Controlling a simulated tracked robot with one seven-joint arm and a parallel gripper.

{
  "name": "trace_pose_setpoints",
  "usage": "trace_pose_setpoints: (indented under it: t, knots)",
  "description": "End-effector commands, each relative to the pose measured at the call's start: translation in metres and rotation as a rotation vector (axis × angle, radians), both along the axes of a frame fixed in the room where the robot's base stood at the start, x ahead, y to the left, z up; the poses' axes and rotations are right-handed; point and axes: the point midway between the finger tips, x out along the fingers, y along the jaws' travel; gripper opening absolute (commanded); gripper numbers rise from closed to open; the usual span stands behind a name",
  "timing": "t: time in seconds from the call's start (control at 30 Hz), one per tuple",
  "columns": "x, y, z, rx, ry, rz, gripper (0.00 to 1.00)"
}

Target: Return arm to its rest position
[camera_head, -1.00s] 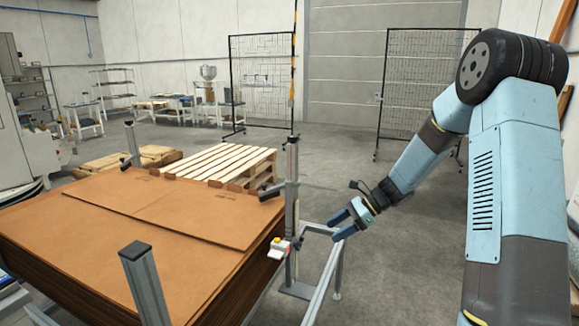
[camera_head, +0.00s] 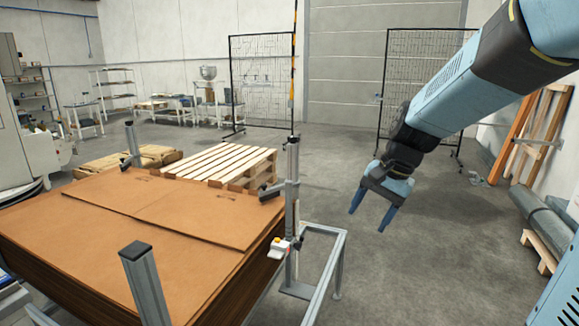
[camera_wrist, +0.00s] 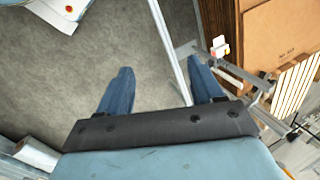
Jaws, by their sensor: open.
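My gripper (camera_head: 369,219) hangs at the end of my blue arm, right of the middle in the head view. Its two blue fingers point down and are spread apart, with nothing between them. In the wrist view my gripper (camera_wrist: 160,95) also shows open and empty, with the grey floor and a metal rail behind the fingers. The gripper is in free air to the right of the cardboard stack and touches nothing that I can see.
A stack of brown cardboard sheets (camera_head: 120,215) fills the lower left, with metal posts (camera_head: 292,205) and a rail frame (camera_head: 335,262) at its right side. A wooden pallet (camera_head: 225,162) lies behind. Rolls (camera_head: 545,217) lie at right. Floor around my gripper is clear.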

Motion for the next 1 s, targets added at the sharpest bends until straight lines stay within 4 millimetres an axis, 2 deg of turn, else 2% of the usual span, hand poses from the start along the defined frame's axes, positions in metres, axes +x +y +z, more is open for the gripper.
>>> trace_pose_setpoints:
  t: [0.3, 0.6, 0.8, 1.0]
  knots:
    - [-0.061, -0.02, 0.035, -0.186, -0.194, 0.202, 0.66]
    - [-0.115, -0.042, 0.055, -0.357, -0.356, 0.377, 0.66]
    - [-0.138, -0.053, 0.06, -0.435, -0.423, 0.453, 0.66]
    - [-0.145, -0.057, 0.061, -0.46, -0.443, 0.478, 0.66]
